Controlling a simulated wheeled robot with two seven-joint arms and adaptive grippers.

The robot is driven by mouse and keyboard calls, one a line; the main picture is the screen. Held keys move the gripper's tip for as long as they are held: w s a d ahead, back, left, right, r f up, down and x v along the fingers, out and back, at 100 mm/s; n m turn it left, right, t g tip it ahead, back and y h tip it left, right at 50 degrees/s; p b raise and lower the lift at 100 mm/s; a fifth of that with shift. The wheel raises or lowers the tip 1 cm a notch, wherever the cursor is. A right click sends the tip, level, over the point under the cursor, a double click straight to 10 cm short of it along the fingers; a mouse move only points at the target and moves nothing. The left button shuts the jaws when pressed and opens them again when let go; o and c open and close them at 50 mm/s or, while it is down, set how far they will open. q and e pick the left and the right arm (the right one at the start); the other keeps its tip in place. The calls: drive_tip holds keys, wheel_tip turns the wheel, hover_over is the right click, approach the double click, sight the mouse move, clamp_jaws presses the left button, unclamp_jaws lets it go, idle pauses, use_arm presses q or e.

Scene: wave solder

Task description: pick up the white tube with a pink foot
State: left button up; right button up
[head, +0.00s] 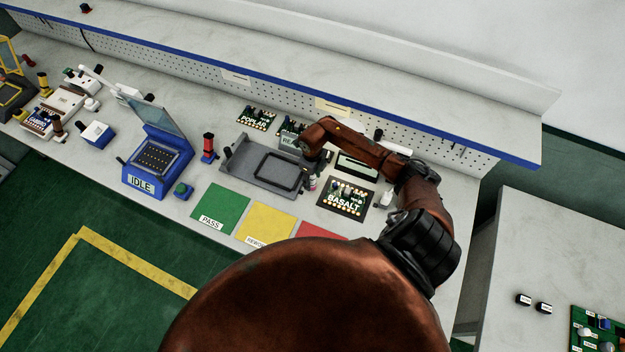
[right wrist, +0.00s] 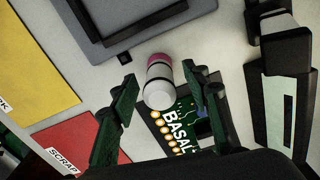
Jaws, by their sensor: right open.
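The white tube with a pink foot (right wrist: 158,90) stands on the bench in the right wrist view. Its pale rounded end faces the camera and its pink band is at the far end. My right gripper (right wrist: 157,80) is open, with one green-black finger on each side of the tube and visible gaps between. In the head view the tube (head: 312,184) shows small beside the grey tray, just below my right gripper (head: 318,166), whose fingers are mostly hidden there. My left gripper is not in view.
The BASALT board (head: 345,198) lies close to the tube. A grey tray (head: 238,165) is to its left. Green PASS (head: 220,208), yellow (head: 265,222) and red SCRAP (right wrist: 78,143) mats lie nearby. A dark-framed device (right wrist: 285,110) stands right of the gripper. A shelf runs behind the bench.

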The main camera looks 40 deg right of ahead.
drive_tip(key=shift+f, duration=0.1)
drive_tip(key=shift+w, duration=0.15)
drive_tip(key=shift+c, duration=0.2)
drive_tip(key=c, duration=0.5)
drive_tip(key=shift+c, duration=1.4)
drive_tip(key=c, duration=0.3)
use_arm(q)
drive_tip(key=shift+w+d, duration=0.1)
use_arm(e)
clamp_jaws()
